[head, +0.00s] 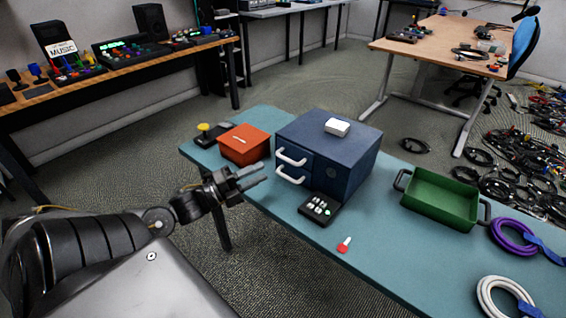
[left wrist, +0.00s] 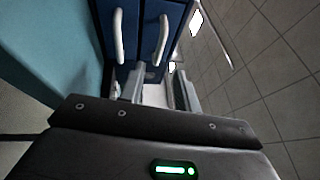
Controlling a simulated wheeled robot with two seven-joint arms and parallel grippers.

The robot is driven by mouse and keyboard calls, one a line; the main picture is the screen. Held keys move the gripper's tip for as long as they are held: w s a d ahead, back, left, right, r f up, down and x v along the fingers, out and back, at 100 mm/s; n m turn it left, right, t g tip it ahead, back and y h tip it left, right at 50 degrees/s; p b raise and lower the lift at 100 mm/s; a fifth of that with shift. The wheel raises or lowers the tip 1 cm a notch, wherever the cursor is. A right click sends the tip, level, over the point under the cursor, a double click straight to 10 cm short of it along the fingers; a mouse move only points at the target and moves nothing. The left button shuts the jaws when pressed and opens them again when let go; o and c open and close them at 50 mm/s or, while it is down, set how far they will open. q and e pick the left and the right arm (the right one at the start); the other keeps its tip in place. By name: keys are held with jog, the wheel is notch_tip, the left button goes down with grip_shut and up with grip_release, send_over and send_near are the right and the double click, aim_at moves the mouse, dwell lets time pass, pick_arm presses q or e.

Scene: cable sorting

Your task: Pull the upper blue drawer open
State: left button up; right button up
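The blue drawer cabinet (head: 345,165) stands on the teal table with two white handles on its left-hand front. The upper blue drawer has the upper handle (head: 291,157) and looks closed; the lower handle (head: 290,175) sits just below it. My left gripper (head: 264,174) is open and empty, short of the handles and apart from them. In the left wrist view, the fingers (left wrist: 160,92) are spread with a gap between them. The upper handle (left wrist: 160,42) lies ahead in line with that gap, and the lower handle (left wrist: 118,36) is to its left. My right gripper is not visible.
An orange box (head: 244,145) stands left of the cabinet, close to my left gripper. A small black button pad (head: 320,208) lies before the cabinet. A white block (head: 337,127) rests on top. A green tray (head: 440,198) and coiled cables (head: 512,237) are at right.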

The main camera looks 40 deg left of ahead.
pick_arm(q)
jog(key=x, duration=0.8)
jog(key=shift+w, duration=0.1)
jog(key=shift+c, duration=0.4)
grip_shut()
